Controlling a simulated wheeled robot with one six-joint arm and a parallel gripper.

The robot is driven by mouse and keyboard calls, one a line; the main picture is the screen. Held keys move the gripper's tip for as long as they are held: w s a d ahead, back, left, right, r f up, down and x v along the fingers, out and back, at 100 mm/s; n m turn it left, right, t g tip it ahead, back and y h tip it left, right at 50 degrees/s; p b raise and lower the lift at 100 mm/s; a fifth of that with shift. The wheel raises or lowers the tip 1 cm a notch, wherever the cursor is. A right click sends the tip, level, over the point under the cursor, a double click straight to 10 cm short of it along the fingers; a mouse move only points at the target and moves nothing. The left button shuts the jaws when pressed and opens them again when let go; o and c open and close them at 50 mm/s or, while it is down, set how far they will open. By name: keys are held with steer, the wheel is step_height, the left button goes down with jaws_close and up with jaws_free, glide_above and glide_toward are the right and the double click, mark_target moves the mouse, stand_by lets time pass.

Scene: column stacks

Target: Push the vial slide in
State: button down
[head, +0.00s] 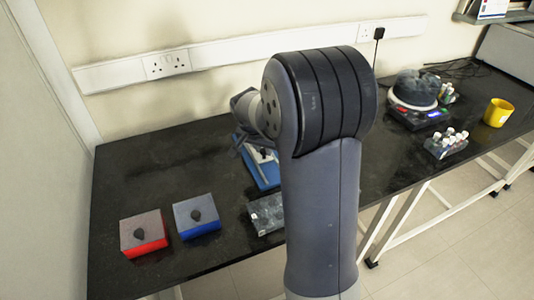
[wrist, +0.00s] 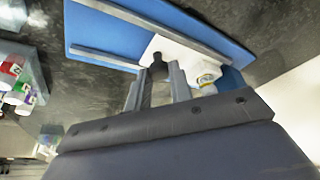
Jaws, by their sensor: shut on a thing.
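The slide unit is a blue base (wrist: 112,32) with two grey rails, at the top of the wrist view; part of it shows in the head view (head: 266,181) on the bench, left of my arm. The white slide (wrist: 180,52) sits between the rails and has a dark knob (wrist: 157,62). A vial (wrist: 206,79) with a white cap stands at the slide, just right of my fingers. My gripper (wrist: 157,84) is shut on the dark knob. In the head view, my arm hides most of the gripper and part of the unit.
A red box (head: 143,236) and a blue box (head: 196,218), each with a dark knob, stand front left. A grey block (head: 266,214) lies beside them. A vial rack (head: 446,145), a round device (head: 414,100) and a yellow cup (head: 498,112) stand right. The back left bench is clear.

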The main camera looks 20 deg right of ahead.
steer(key=shift+w, duration=0.35)
steer(key=shift+r, duration=0.1)
steer(key=c, duration=1.3)
jaws_free()
steer(key=shift+w, duration=0.1)
steer(key=v, duration=1)
steer(key=shift+a+r+p, duration=0.15)
steer(key=shift+r+p, duration=0.15)
steer(key=shift+p, duration=0.05)
